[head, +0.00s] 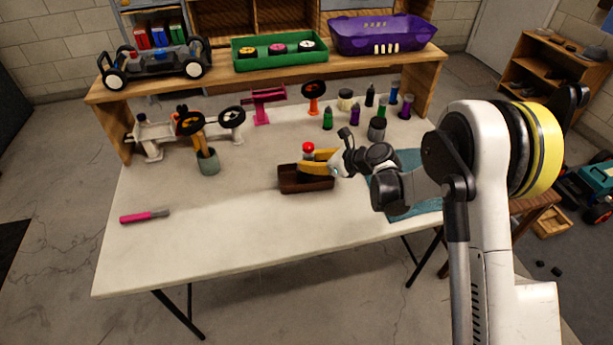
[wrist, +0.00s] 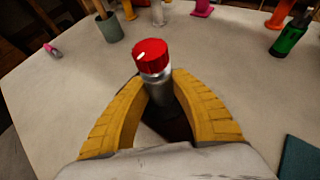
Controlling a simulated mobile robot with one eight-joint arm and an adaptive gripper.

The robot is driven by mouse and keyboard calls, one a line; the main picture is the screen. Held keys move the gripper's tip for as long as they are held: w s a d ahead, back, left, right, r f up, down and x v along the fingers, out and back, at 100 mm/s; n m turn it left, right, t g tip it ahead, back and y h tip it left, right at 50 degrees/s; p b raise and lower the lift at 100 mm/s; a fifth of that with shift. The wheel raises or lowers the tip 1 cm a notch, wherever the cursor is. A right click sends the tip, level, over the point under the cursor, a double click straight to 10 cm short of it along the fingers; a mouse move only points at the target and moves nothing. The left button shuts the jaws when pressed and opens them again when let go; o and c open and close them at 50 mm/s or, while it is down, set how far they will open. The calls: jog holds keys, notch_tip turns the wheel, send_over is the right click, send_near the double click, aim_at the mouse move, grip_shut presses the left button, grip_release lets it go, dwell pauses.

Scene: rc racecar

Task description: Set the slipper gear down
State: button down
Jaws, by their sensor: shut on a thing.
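My gripper (wrist: 162,82) has its two yellow fingers closed around the grey cylindrical body of a piece with a red ribbed round top. I take this piece to be the slipper gear (wrist: 151,56). In the head view the red top of the slipper gear (head: 308,148) shows just left of my yellow fingers (head: 318,158), above a small dark brown tray (head: 304,186). The piece looks roughly upright. Its lower end is hidden, so I cannot tell whether it touches the tray.
A grey-green cup with tools (head: 208,164) and a pink-handled tool (head: 145,216) stand and lie to the left. Several small bottles (head: 377,130) stand behind on the right, and a teal mat (head: 408,212) lies to the right. The front of the white table (head: 230,235) is clear.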

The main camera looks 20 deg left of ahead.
jog(key=shift+a+f, duration=0.45)
notch_tip(320, 180, down, 4)
jog(key=shift+w+r+b, duration=0.1)
jog(key=shift+b, duration=1.15)
jog(key=shift+r, duration=0.1)
jog(key=c, duration=1.2)
grip_release()
